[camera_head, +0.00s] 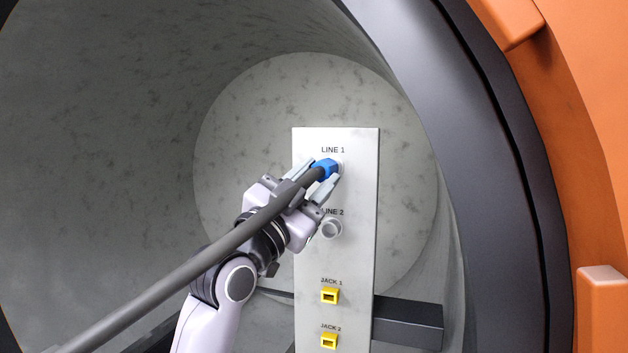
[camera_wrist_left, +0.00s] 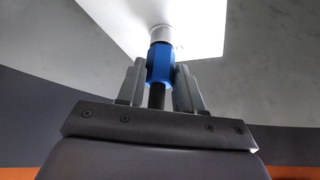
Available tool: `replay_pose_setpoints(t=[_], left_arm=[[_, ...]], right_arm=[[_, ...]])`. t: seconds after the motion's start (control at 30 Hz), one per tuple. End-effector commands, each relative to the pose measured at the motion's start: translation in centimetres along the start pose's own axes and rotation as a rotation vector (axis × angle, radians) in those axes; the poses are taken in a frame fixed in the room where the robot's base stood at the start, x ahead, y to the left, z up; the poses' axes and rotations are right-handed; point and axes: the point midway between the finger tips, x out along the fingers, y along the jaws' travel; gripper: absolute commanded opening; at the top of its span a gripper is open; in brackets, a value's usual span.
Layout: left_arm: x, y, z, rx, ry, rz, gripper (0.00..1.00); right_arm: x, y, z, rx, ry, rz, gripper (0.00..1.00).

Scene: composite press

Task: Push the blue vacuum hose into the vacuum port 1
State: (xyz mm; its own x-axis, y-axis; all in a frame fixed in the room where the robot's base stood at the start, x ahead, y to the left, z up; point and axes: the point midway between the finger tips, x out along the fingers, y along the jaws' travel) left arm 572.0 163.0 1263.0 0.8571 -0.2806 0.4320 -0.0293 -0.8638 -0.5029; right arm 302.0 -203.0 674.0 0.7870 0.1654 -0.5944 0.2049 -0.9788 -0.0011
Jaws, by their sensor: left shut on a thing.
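The blue vacuum hose end (camera_head: 324,168) is between the fingers of my left gripper (camera_head: 322,180), just below the LINE 1 label on the white panel (camera_head: 360,250). Its dark grey hose (camera_head: 190,266) runs down to the lower left across my arm. In the left wrist view the blue fitting (camera_wrist_left: 160,63) is held by my left gripper (camera_wrist_left: 160,88), and its tip meets the white round port (camera_wrist_left: 161,34), vacuum port 1. I cannot tell how deep it sits. The head view mostly hides this port. My right gripper is not in view.
A second white port (camera_head: 331,229) sits empty below the LINE 2 label. Two yellow jacks (camera_head: 329,296) are lower on the panel. A dark beam (camera_head: 408,322) runs behind the panel. The curved chamber wall (camera_head: 90,130) surrounds it, with a dark and orange rim at right.

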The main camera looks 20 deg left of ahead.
Motion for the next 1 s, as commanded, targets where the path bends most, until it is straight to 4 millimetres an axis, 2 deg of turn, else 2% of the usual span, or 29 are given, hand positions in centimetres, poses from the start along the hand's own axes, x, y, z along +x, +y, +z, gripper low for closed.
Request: replay_pose_setpoints(t=[0.47,0.5,0.57,0.87,1.0], left_arm=[[0.22,0.00,0.18,0.000,-0.002,0.001,0.06],[0.21,0.01,0.18,0.000,-0.002,0.001,0.45],[0.20,0.02,0.18,0.000,-0.002,0.001,0.65],[0.18,0.02,0.17,0.000,-0.001,0.001,0.65],[-0.71,0.07,0.29,0.000,-0.001,0.000,0.65]], right_arm=[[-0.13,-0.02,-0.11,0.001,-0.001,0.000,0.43],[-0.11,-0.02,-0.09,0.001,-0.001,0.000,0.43],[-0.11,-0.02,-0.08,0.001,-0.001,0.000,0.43],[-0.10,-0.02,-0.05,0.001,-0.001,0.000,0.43],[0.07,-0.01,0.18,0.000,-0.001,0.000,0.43]])
